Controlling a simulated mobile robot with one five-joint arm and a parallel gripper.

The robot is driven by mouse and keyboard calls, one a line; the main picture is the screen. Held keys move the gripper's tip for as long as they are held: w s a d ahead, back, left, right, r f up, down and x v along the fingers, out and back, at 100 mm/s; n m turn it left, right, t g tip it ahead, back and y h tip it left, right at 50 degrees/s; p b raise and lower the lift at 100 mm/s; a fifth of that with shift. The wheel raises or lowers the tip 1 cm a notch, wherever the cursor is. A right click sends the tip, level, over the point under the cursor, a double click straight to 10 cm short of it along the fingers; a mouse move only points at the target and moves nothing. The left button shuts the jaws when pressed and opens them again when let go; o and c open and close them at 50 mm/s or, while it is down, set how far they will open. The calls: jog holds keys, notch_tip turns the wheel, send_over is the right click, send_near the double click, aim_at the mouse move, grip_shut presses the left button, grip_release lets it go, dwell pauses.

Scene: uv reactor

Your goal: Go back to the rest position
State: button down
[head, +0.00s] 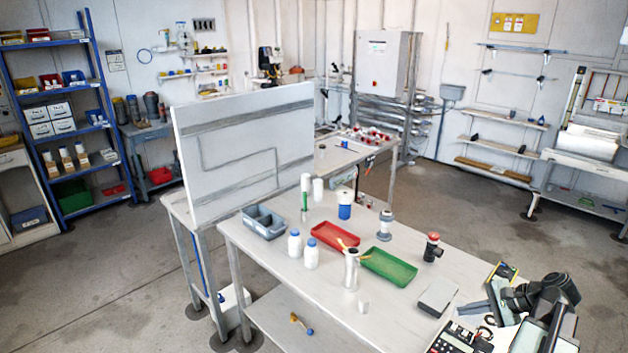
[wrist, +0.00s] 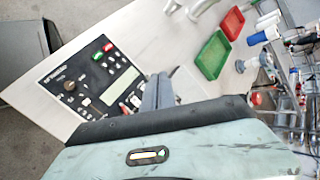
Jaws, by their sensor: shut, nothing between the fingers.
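My gripper (head: 494,302) is at the lower right of the head view, by the right end of the workbench (head: 330,285). In the wrist view my gripper (wrist: 157,90) has its two grey fingers together, with nothing held. Behind the fingers in the wrist view is a black control panel (wrist: 92,82) with knobs, a small display and red and green buttons. The same kind of panel (head: 455,340) shows partly at the bottom of the head view, beside my arm. I cannot tell the exact gap between fingers and panel.
The bench holds a red tray (head: 335,236), a green tray (head: 389,266), a grey bin (head: 264,222), white bottles (head: 311,254), a metal vessel (head: 351,270) and a grey box (head: 437,297). A white board (head: 245,150) stands behind. The floor at left is clear.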

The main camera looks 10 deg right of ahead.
jog(key=w+a+f+n+g, duration=0.15)
jog(key=w+a, duration=0.25)
jog(key=a, duration=0.4)
jog(key=w+a+n+g+y, duration=0.1)
jog(key=w+a+n, duration=0.25)
jog(key=a, duration=0.55)
jog(key=w+a+n+g, duration=0.15)
jog(key=w+a, duration=0.25)
jog(key=a, duration=0.4)
jog(key=s+a+f+n+g+h, duration=0.1)
jog(key=a+f+n+g+h, duration=0.2)
jog(key=a, duration=0.6)
jog(key=s+a+f+n+h, duration=0.1)
jog(key=a+f+n+h, duration=0.1)
jog(key=a+n, duration=0.6)
jog(key=d, duration=0.1)
jog(key=d+h, duration=0.1)
jog(key=d, duration=0.1)
jog(key=shift+f+h, duration=0.2)
jog(key=shift+h, duration=0.1)
